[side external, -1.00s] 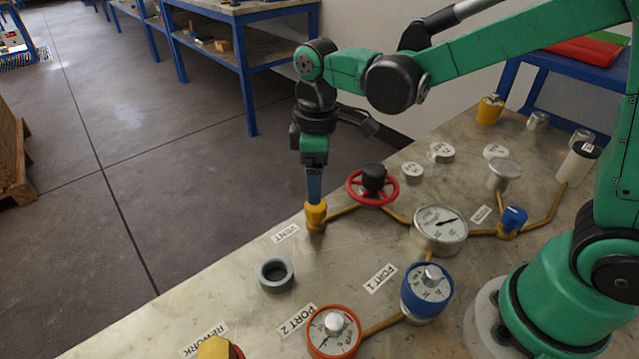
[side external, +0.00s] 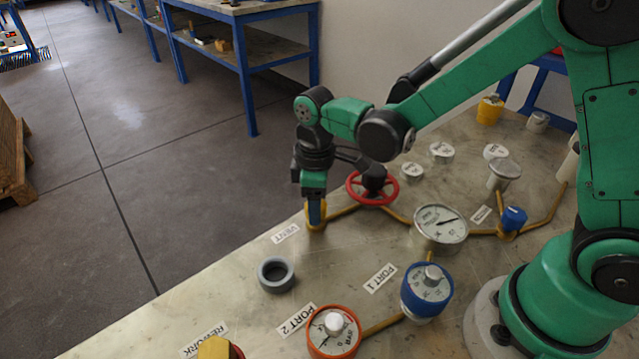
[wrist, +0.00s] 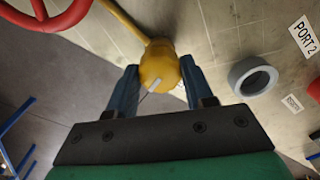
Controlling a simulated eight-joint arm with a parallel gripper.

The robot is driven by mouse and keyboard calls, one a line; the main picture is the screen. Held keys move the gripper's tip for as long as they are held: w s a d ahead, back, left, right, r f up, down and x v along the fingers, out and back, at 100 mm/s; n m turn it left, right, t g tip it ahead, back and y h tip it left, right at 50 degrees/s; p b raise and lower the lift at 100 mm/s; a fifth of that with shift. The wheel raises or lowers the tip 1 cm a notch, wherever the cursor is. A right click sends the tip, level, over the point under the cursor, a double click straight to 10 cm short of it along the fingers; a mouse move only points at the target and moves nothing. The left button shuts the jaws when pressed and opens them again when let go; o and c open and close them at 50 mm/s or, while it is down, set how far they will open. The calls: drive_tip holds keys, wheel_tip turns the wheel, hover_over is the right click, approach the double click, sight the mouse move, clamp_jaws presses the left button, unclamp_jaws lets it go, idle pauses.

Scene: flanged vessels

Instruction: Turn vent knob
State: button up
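The yellow vent knob (wrist: 159,68) sits at the end of a yellow pipe, beside the VENT label (side external: 285,233). In the wrist view it lies between the two blue fingers of my gripper (wrist: 160,72), and a pale pointer mark shows on its near face. In the side external view my gripper (side external: 317,218) points straight down over the knob, and one finger covers the middle of it. The fingers are apart, one on either side of the knob; whether they touch it is too close to tell.
A red handwheel (side external: 372,188) stands close beside my wrist. A grey ring socket (side external: 276,275) sits nearer on the bench. A gauge (side external: 440,228), a blue-rimmed gauge (side external: 427,291) and an orange-rimmed gauge (side external: 333,330) stand to the right. The bench edge is just beyond the knob.

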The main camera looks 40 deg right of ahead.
clamp_jaws()
drive_tip(key=shift+m, duration=0.3)
drive_tip(key=m, duration=0.3)
drive_tip(key=shift+m, duration=0.3)
drive_tip(key=m, duration=0.4)
drive_tip(key=shift+m, duration=0.3)
drive_tip(key=m, duration=0.4)
drive_tip(key=shift+m, duration=2.5)
